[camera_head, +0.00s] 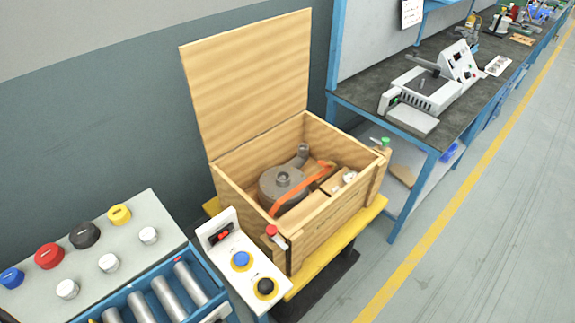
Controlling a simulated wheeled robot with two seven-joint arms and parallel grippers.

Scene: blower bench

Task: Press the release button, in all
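A white control box (258,279) stands in front of the wooden crate. On its sloped top are a blue button (241,259) and a black button (265,286), each on a yellow ring. Its upright back panel carries a red and black switch or display (220,236). I cannot read any label that tells which one is the release button. Neither of my grippers is in view.
An open wooden crate (325,228) holding a grey blower (283,187) and an orange strap stands on a yellow platform (358,222). A grey panel (150,212) with several coloured knobs and a blue roller conveyor (205,274) lie left. A dark workbench (455,118) stands right.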

